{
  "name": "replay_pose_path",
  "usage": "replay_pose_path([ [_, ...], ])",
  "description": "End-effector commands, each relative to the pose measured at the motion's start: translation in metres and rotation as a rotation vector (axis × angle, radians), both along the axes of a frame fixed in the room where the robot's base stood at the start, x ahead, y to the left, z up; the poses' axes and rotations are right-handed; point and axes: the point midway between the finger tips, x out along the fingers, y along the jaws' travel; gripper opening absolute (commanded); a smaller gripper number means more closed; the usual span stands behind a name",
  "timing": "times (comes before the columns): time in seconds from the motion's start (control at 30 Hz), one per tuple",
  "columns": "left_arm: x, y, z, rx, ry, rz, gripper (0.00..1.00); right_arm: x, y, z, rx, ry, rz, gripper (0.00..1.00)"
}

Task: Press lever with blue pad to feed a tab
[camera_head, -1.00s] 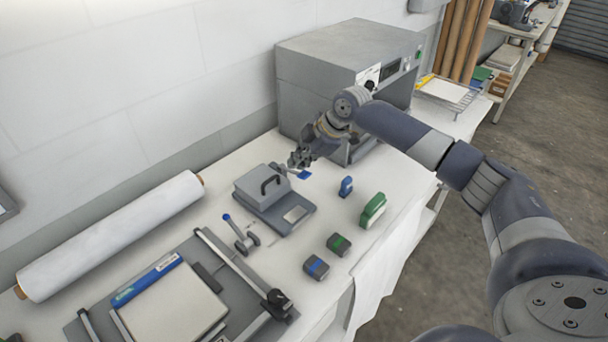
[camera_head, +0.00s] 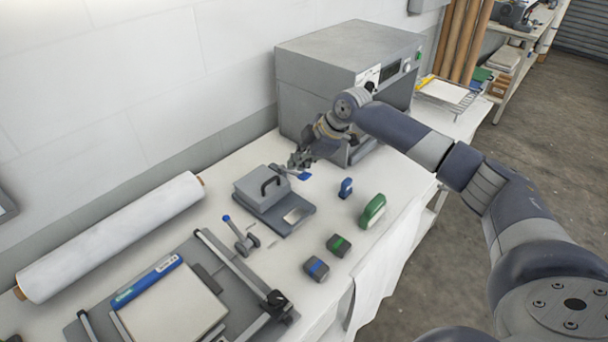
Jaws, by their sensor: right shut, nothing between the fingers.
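A grey dispenser-like device (camera_head: 266,191) with a black handle stands on the white bench. A short lever with a blue pad (camera_head: 304,176) sticks out at its back right. My right gripper (camera_head: 299,161) is shut and empty, with its fingertips right at the lever, just above the pad. I cannot tell whether they touch it. A pale plate (camera_head: 297,215) lies at the front of the device. A second small lever device with a blue tip (camera_head: 240,234) stands to the left. My left gripper is not in view.
A large grey machine (camera_head: 345,65) stands behind my right gripper. A blue stamp (camera_head: 346,188), a green stapler-like tool (camera_head: 373,211) and two small dark blocks (camera_head: 317,269) are at the right. A white roll (camera_head: 110,237) and a paper trimmer (camera_head: 171,304) fill the left.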

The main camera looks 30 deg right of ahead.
Motion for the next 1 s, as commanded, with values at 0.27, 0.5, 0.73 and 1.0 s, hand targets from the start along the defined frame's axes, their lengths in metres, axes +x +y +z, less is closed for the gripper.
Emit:
replay_pose_path([
  [0.27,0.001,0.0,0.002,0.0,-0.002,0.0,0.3,-0.002,0.0,-0.005,0.001,0.002,0.0,0.0],
  [0.5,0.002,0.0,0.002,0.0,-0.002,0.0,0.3,-0.002,0.0,-0.008,0.0,0.0,0.0,0.0],
  [0.73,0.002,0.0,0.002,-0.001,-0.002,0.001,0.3,-0.002,0.0,-0.008,0.0,0.0,0.0,0.0],
  [1.0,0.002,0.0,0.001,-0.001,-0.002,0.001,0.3,-0.003,-0.001,-0.011,0.0,0.0,0.0,0.0],
])
